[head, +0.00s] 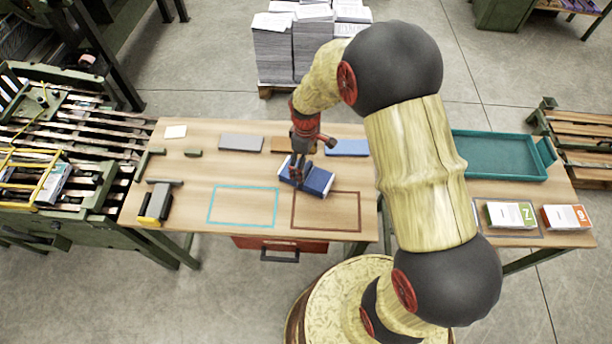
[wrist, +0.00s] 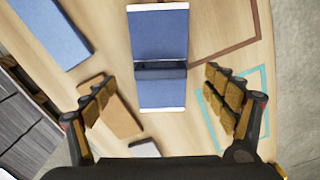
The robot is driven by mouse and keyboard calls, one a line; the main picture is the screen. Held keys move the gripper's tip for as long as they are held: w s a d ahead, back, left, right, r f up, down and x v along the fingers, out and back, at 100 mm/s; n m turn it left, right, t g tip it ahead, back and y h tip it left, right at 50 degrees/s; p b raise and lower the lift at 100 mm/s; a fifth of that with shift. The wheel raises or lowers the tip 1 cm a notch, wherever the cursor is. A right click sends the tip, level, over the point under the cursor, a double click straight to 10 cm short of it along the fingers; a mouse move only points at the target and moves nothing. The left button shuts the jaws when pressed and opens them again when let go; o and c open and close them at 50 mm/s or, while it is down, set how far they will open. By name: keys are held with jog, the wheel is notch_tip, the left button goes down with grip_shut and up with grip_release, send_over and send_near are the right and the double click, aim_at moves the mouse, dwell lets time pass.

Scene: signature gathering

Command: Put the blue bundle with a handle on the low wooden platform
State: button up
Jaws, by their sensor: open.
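The blue bundle (head: 318,183) with white ends lies on the table, partly over the upper edge of a brown outline. In the wrist view the bundle (wrist: 160,32) has a dark handle (wrist: 160,70) across its middle. My gripper (head: 297,172) is over the bundle; in the wrist view my gripper (wrist: 162,90) is open, one finger on each side of the bundle and apart from it. The low wooden platform (head: 281,144) lies behind the bundle at the table's back, partly hidden by my gripper. The wooden platform also shows in the wrist view (wrist: 122,118), beside the left finger.
A grey slab (head: 240,142) and a blue slab (head: 347,148) flank the platform. A black and yellow tool (head: 156,203) is at the left; a teal tray (head: 497,155) is at the right. The teal outline (head: 243,188) encloses bare table. Paper stacks (head: 272,52) stand behind.

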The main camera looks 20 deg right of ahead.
aim_at(306, 170)
notch_tip(306, 170, down, 8)
jog(key=b, duration=0.2)
jog(key=shift+r+b, duration=0.25)
jog(key=shift+b, duration=0.15)
jog(key=shift+c, duration=0.3)
jog(key=shift+r, duration=0.15)
jog(key=c, duration=1.6)
